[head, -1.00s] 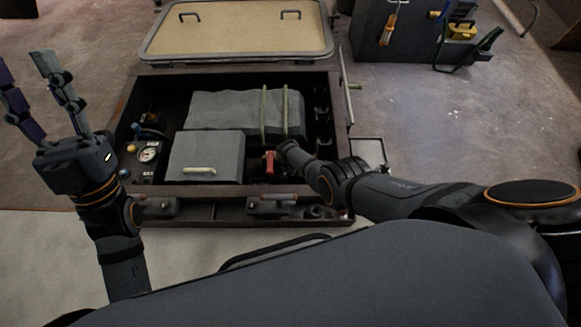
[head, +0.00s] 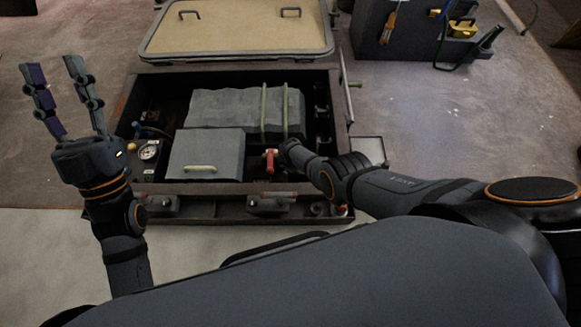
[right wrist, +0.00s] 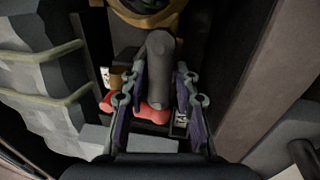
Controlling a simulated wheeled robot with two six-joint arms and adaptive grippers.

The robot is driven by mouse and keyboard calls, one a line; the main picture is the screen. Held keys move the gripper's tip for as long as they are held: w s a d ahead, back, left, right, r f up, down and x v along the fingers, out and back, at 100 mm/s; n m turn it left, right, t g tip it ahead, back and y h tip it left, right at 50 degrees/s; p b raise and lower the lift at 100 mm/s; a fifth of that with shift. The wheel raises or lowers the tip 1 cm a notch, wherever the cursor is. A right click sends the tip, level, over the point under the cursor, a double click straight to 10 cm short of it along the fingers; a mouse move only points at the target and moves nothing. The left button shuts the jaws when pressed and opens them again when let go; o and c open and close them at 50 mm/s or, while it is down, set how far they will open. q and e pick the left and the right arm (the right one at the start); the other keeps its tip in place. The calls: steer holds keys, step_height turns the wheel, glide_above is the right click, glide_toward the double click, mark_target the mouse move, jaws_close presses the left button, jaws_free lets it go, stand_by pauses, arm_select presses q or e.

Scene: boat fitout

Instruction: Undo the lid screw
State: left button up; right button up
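My right arm reaches into the open floor locker (head: 340,130); its fingers are hidden in the head view. In the right wrist view my right gripper (right wrist: 162,70) has its fingers apart, one on each side of a grey rounded bar (right wrist: 160,65). I cannot tell whether they touch it. A red handle (right wrist: 152,112) lies below the bar; a red handle also shows beside my right wrist in the head view (head: 270,160). I cannot make out a lid screw for certain. My left gripper (head: 51,66) is open, empty and raised left of the locker.
The locker holds a grey box with a pale handle (head: 205,155), a strapped grey block (head: 235,108) and a gauge (head: 149,152). The raised lid panel (head: 236,30) is behind it. Tools hang on a dark cabinet (head: 405,40) at the back right.

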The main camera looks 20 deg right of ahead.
steer(key=shift+o, duration=1)
